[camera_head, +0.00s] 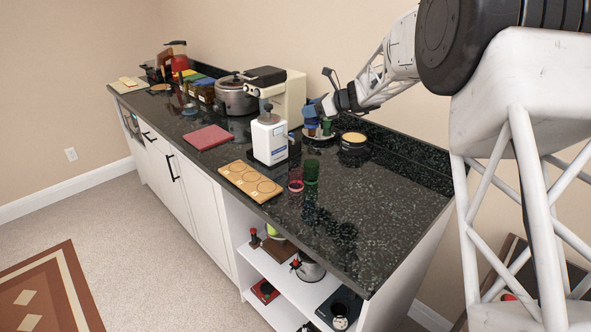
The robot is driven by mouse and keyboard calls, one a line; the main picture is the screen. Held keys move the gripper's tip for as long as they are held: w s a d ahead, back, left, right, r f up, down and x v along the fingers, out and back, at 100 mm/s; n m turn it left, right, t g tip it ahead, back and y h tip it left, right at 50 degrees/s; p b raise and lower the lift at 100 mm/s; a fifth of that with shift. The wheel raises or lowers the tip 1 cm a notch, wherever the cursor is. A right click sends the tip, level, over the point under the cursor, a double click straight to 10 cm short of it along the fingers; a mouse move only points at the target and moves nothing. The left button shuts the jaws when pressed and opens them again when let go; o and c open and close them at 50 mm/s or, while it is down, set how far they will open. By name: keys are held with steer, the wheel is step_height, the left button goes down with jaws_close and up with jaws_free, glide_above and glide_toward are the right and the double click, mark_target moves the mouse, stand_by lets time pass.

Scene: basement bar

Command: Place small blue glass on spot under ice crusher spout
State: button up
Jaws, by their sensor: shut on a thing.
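My gripper (322,106) is over the back of the dark counter, at the round tray of glasses. It is shut on what looks like the small blue glass (310,110); the fingers partly hide it, and I cannot tell whether it is clear of the tray.
The round tray (318,138) holds a green glass (327,127) and others. A red glass (295,180) and a green glass (311,171) stand in front. A wooden board (232,168) lies at the front edge. A round tin (354,142) is right of the tray. The counter's right end is clear.

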steer(key=shift+s+a+f+n+g+y, duration=0.1)
steer(key=shift+a+f+n+g+y, duration=0.15)
steer(key=shift+n+g, duration=0.35)
steer(key=shift+s+a+f+n+g+y, duration=0.15)
steer(key=shift+a+n+g, duration=0.1)
steer(key=shift+n+g, duration=0.35)
steer(key=shift+s+a+f+n+g, duration=0.1)
steer(key=shift+f+n+g, duration=0.05)
steer(key=shift+n+g, duration=0.4)
steer(key=shift+s+a+f+n+g, duration=0.15)
steer(key=shift+n+g, duration=0.2)
steer(key=shift+g, duration=0.3)
glide_toward(278, 138)
steer(key=f, duration=0.2)
steer(key=s+f, duration=0.1)
steer(key=f, duration=0.2)
steer(key=s+d+f, duration=0.1)
steer(key=f, duration=0.1)
steer(key=shift+d+f, duration=0.1)
steer(key=shift+f, duration=0.15)
steer(key=a, duration=0.3)
steer(key=shift+a, duration=0.25)
steer(key=shift+a+f, duration=0.15)
steer(key=shift+a, duration=0.2)
steer(key=shift+f, duration=0.4)
